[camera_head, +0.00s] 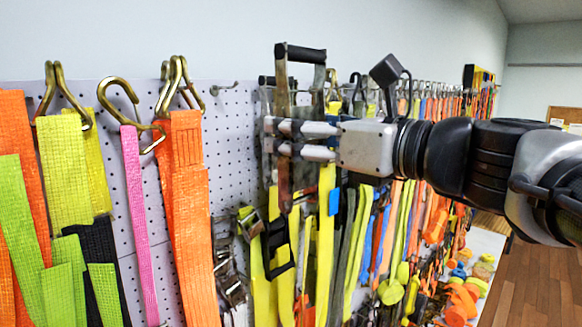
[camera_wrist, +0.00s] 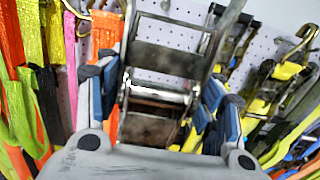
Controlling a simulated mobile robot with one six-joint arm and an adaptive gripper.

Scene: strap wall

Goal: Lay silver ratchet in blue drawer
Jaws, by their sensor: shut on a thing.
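My gripper (camera_head: 290,139) reaches in from the right in the head view, in front of the pegboard. It is shut on the silver ratchet (camera_head: 283,85), a worn metal frame with a black grip on top, held upright. In the wrist view the ratchet (camera_wrist: 155,97) fills the space between the two blue-edged fingers of my gripper (camera_wrist: 160,90). Straps behind it make its lower end hard to make out, and I cannot tell whether it is clear of the board. No blue drawer shows in either view.
A white pegboard (camera_head: 232,135) runs along the wall. Orange (camera_head: 187,220), pink (camera_head: 140,225) and yellow straps hang on hooks at left. Several straps and ratchets crowd the board beyond my gripper. Wooden floor (camera_head: 530,285) is open at lower right.

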